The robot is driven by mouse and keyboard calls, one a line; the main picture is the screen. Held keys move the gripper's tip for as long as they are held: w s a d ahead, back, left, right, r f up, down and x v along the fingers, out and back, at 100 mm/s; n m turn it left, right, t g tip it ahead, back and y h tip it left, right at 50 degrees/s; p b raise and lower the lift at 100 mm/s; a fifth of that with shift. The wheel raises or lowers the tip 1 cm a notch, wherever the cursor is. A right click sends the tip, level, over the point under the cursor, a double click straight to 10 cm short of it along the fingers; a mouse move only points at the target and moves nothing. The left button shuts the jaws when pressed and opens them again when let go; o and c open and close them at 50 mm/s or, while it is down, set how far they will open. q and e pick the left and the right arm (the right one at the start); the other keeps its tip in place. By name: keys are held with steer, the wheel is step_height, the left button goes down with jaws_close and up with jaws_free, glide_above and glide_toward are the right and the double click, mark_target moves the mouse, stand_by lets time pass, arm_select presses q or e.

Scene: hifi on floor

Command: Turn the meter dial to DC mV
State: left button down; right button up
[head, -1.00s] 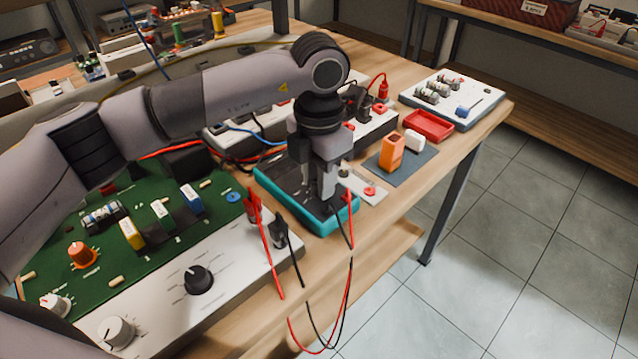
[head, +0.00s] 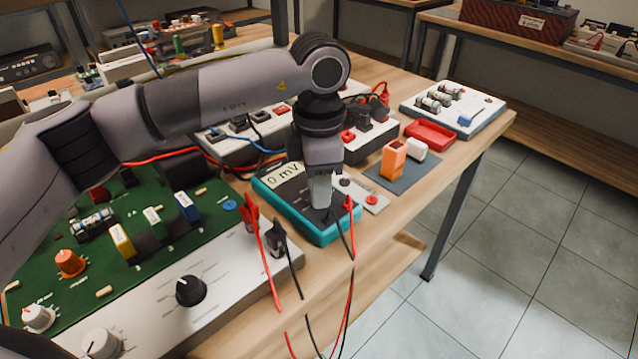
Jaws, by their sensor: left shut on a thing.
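The meter (head: 325,236) has a teal case and a dark face, and lies on the table near its front edge. Its lit display (head: 286,176) reads "0 mV". My left gripper (head: 319,205) points straight down over the meter's face with its fingers shut. The dial is hidden by the fingers, which are at its place on the face. Red and black leads (head: 351,240) come out of the meter's front side. My right gripper is not in view.
Left of the meter is a green circuit board (head: 150,260) with a white knob panel (head: 215,290). Red and black clips stand beside the meter. To the right are an orange block (head: 393,158), a white block (head: 415,148) and a red tray (head: 430,133). Leads hang over the front edge.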

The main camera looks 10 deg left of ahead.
arm_select(q)
steer(key=shift+r, duration=0.1)
steer(key=c, duration=0.9)
jaws_free()
steer(key=shift+o, duration=0.2)
step_height(320, 180, up, 7)
steer(key=shift+r, duration=0.1)
